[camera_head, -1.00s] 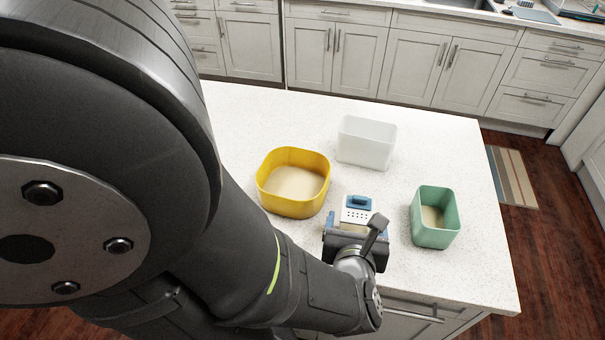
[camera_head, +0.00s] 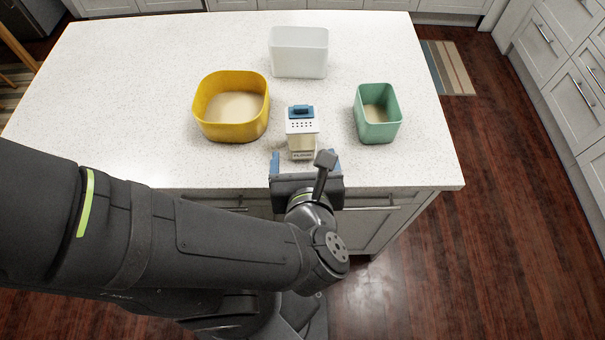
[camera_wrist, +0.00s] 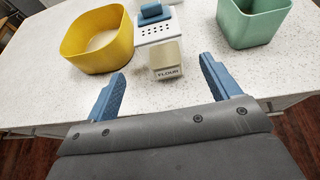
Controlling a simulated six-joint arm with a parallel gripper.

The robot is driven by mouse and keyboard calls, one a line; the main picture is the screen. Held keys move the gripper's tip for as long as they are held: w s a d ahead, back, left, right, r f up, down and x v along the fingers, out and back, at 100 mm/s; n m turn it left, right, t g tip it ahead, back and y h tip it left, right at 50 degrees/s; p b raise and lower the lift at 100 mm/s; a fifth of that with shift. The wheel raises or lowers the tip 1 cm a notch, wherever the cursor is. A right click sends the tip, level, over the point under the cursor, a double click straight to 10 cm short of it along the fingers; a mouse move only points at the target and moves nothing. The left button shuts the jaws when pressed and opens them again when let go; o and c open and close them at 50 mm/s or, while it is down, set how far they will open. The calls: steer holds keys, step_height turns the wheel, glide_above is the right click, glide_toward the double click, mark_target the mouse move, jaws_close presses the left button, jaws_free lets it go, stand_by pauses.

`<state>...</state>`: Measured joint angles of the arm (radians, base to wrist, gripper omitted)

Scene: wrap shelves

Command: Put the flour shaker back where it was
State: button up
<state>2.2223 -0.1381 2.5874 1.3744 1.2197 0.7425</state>
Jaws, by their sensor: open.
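The flour shaker (camera_head: 302,130) stands upright on the white countertop, near its front edge. It has a cream body with a "FLOUR" label, a white perforated top and a blue handle or cap. It also shows in the wrist view (camera_wrist: 166,58). My gripper (camera_head: 304,162) is open at the counter's front edge, just in front of the shaker. In the wrist view its two blue fingers (camera_wrist: 161,85) are spread wide, with the shaker beyond them and nothing held between.
A yellow container (camera_head: 208,119) with pale powder stands left of the shaker. A green container (camera_head: 378,131) with pale contents stands to the right. An empty-looking white container (camera_head: 299,65) stands behind. The countertop (camera_head: 110,110) is clear at far left.

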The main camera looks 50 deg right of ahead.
steer(key=v, duration=0.6)
steer(key=shift+s+a, duration=0.2)
steer(key=shift+r, duration=0.15)
steer(key=shift+w+d, duration=0.1)
steer(key=shift+w, duration=0.05)
stand_by(0.7)
steer(key=shift+x, duration=3.9)
steer(key=shift+d, duration=0.1)
